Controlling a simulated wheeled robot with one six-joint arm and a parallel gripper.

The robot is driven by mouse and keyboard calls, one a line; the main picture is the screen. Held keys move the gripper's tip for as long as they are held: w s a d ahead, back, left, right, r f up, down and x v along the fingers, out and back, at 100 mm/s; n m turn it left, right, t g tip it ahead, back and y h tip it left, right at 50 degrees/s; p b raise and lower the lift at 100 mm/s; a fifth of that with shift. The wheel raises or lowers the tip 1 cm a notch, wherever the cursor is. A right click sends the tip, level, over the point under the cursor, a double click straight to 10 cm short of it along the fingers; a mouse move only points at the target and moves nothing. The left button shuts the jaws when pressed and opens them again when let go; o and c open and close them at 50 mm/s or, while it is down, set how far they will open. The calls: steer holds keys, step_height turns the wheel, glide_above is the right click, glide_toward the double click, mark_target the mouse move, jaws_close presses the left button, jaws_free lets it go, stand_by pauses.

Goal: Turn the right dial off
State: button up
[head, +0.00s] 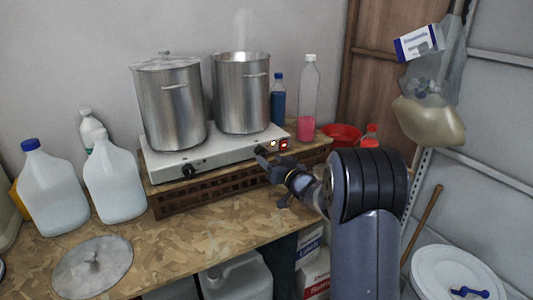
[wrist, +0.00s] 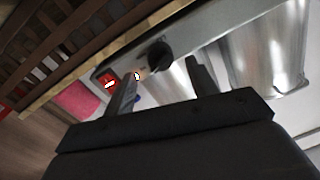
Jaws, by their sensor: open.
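A white two-burner hot plate (head: 222,150) stands on a dark slatted crate. Its left dial (head: 188,171) is black and in plain view. Its right dial (wrist: 158,56) shows in the wrist view as a black knob on the pale front panel; in the head view my gripper covers that area. My gripper (head: 268,162) is open and empty in front of the panel's right part. In the wrist view its fingertips (wrist: 162,70) lie to either side of the dial and a little short of it; contact is not visible. The dial's setting is unclear.
A red lit switch (head: 284,143) is right of the dial. A lidded steel pot (head: 170,105) and an open steaming pot (head: 242,92) stand on the burners. A bottle with pink liquid (head: 308,100) and a red bowl (head: 342,134) are to the right. White jugs (head: 115,180) stand left.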

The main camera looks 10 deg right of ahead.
mark_target(264, 154)
steer(key=shift+p+x, duration=0.3)
steer(key=shift+x, duration=1.55)
steer(key=shift+c, duration=0.3)
steer(key=c, duration=0.9)
